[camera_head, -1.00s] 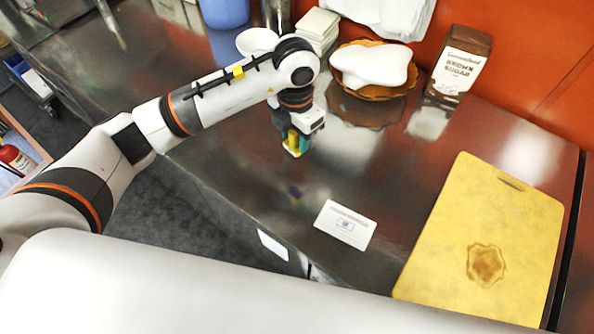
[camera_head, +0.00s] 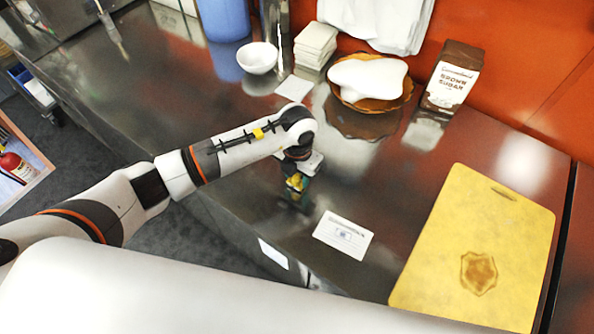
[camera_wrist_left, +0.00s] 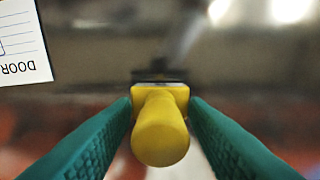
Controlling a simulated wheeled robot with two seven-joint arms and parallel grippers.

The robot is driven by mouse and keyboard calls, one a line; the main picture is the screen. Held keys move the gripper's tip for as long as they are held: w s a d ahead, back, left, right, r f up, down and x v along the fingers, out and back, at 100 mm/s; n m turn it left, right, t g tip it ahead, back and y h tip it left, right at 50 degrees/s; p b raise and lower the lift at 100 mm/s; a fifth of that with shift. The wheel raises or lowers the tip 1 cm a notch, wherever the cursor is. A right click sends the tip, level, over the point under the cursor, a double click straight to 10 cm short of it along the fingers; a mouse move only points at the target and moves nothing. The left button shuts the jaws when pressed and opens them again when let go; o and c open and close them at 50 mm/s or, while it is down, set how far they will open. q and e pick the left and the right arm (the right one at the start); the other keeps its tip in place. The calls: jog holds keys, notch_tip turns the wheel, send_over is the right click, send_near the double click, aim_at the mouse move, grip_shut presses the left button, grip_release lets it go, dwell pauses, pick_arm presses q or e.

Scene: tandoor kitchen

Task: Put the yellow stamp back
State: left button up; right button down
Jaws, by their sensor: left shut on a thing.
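The yellow stamp (camera_head: 295,183) is in my left gripper (camera_head: 297,186), over the dark shiny counter, left of and above the white printed card in the head view. In the left wrist view the stamp's round yellow handle (camera_wrist_left: 160,130) sits between the two green fingers of my left gripper (camera_wrist_left: 161,125), which is shut on it. The stamp's underside is hidden, and I cannot tell whether it touches the counter. The white card (camera_head: 343,235) lies flat on the counter; part of a card with lettering (camera_wrist_left: 22,45) shows in the left wrist view. My right gripper is not in view.
A yellow cutting board (camera_head: 440,260) with a brown mark lies at the right. At the back stand a white bowl (camera_head: 257,57), stacked white squares (camera_head: 316,40), an orange dish (camera_head: 402,98) holding a white lump, and a brown sugar bag (camera_head: 452,78). The counter around the card is clear.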

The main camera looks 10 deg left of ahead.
pick_arm(q)
jog(key=shift+f, duration=0.25)
jog(key=o, duration=0.8)
jog(key=shift+r, duration=0.1)
jog(key=shift+r, duration=0.55)
notch_tip(320, 180, up, 11)
jog(key=b, duration=0.3)
jog(key=shift+f+b, duration=0.2)
jog(key=shift+b, duration=0.15)
jog(key=shift+r, duration=0.35)
